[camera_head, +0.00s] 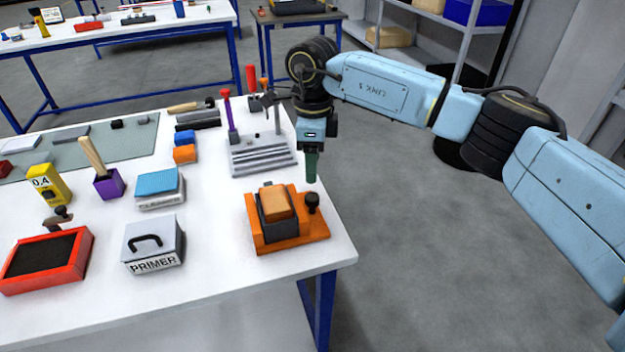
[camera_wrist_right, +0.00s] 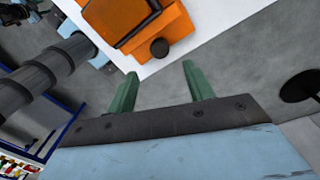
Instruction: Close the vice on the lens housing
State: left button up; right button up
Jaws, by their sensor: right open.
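The orange vice (camera_head: 292,233) stands near the right front corner of the white table. A lighter orange block, which looks like the lens housing (camera_head: 275,203), sits in its dark holder. A black knob (camera_head: 312,200) stands at the vice's right side. My right gripper (camera_head: 311,167) is beyond the vice at the table's right edge, pointing down, apart from the knob. In the right wrist view its green fingers (camera_wrist_right: 160,85) are spread with nothing between them. The vice (camera_wrist_right: 172,25) and the black knob (camera_wrist_right: 159,47) show ahead of the fingertips. My left gripper is not in view.
A grey slotted rack (camera_head: 262,157) with upright tools stands behind the vice. A grey PRIMER box (camera_head: 153,245), a blue-topped box (camera_head: 160,187) and a red tray (camera_head: 45,260) are to the left. Open floor lies right of the table.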

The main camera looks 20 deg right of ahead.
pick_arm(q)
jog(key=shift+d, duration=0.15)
pick_arm(e)
notch_tip(320, 180, up, 5)
jog(key=shift+w+f, duration=0.1)
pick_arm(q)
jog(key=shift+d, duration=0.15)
